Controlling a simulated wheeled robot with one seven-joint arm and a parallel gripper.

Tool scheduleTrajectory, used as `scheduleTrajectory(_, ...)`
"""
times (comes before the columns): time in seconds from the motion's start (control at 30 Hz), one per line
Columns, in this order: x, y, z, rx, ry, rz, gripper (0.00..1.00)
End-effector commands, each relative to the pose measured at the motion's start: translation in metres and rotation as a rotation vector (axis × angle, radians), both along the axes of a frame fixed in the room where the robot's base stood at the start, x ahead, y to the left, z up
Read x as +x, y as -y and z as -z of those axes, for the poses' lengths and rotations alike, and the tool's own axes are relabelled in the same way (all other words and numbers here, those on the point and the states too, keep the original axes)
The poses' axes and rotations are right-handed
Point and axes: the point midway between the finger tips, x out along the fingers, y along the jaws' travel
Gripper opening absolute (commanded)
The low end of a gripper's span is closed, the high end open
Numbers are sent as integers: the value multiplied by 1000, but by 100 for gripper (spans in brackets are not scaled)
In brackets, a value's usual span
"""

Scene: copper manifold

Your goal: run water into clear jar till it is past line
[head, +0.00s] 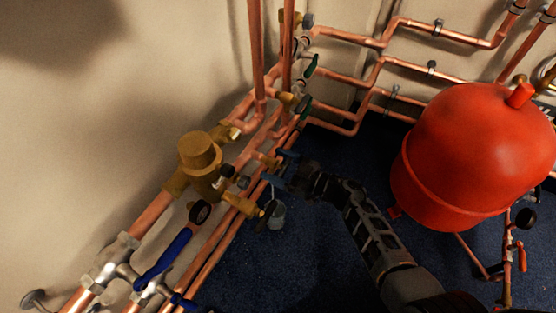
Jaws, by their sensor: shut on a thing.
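The clear jar (277,216) is small and greyish and sits under the brass tap (245,206) on the copper pipes, left of centre. A thin strand, perhaps its handle or a trickle of water, shows above its rim. Its line and water level are too small to make out. My gripper (284,176) reaches in from the lower right, above the jar. It is shut on what looks like a small blue valve handle (271,180) beside the pipes. The fingertips are dark and partly lost in shadow.
A large red tank (470,155) stands to the right of my arm. Copper pipes run along the walls, with a brass valve body (200,157) and a long blue lever (163,254) on the left. Dark blue floor (270,272) lies open between the pipes and my arm.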

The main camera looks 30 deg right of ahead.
Motion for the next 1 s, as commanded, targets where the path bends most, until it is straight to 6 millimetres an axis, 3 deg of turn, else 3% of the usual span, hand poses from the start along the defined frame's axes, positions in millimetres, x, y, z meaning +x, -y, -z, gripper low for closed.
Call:
scheduleTrajectory(0.2, -1, 0, -2, 103, -76, 1, 48)
scheduleTrajectory(0.53, -2, -1, 2, 119, -89, 0, 46)
scheduleTrajectory(0.57, -2, -1, 2, 119, -89, 0, 78)
scheduleTrajectory(0.8, -1, -1, 1, 117, -87, 0, 100)
scheduleTrajectory(1.0, -1, 0, 0, 117, -86, 1, 100)
